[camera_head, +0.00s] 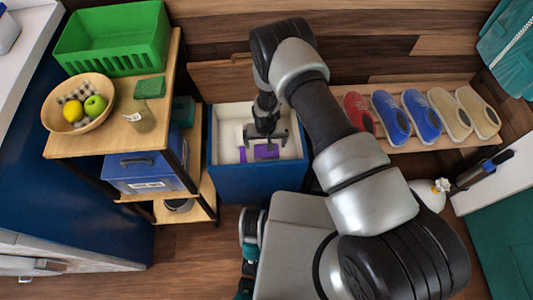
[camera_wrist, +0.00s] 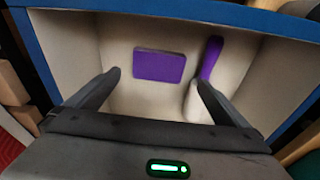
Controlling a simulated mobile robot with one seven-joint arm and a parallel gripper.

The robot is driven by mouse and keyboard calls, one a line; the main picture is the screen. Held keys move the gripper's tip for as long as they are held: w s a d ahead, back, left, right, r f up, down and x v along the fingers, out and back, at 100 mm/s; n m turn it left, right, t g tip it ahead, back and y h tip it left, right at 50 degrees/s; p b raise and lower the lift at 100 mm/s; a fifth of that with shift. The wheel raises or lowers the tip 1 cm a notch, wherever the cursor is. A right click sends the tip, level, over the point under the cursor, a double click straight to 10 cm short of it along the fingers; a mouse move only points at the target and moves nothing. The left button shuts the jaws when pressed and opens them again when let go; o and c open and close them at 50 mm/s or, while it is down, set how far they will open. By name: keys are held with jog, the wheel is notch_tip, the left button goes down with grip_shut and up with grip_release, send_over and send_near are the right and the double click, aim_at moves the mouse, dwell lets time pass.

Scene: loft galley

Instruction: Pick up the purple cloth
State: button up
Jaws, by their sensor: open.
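The purple cloth (camera_wrist: 160,65) lies as a flat, folded-looking rectangle on the pale floor of a blue bin (camera_head: 258,185). In the head view the cloth (camera_head: 267,152) shows partly below my gripper. My gripper (camera_head: 266,141) points down into the bin, open and empty. In the wrist view the fingertips of my gripper (camera_wrist: 159,79) stand to either side of the cloth's near part in the picture, with the cloth between and beyond them. I cannot tell how high they are above it.
A white item with a purple handle (camera_wrist: 211,57) lies beside the cloth, close to one finger. The bin walls enclose both. A shelf (camera_head: 175,195) stands left, with a green crate (camera_head: 115,57) and fruit bowl (camera_head: 60,116) on top. A shoe rack (camera_head: 430,146) is right.

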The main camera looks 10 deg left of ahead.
aim_at(266, 150)
jog(key=f, duration=0.2)
jog(key=f+b, duration=0.1)
jog(key=f, duration=0.1)
jog(key=w+f+b, duration=0.1)
jog(key=f, duration=0.1)
jog(key=shift+d+f, duration=0.1)
jog(key=shift+f, duration=0.1)
jog(key=c, duration=1)
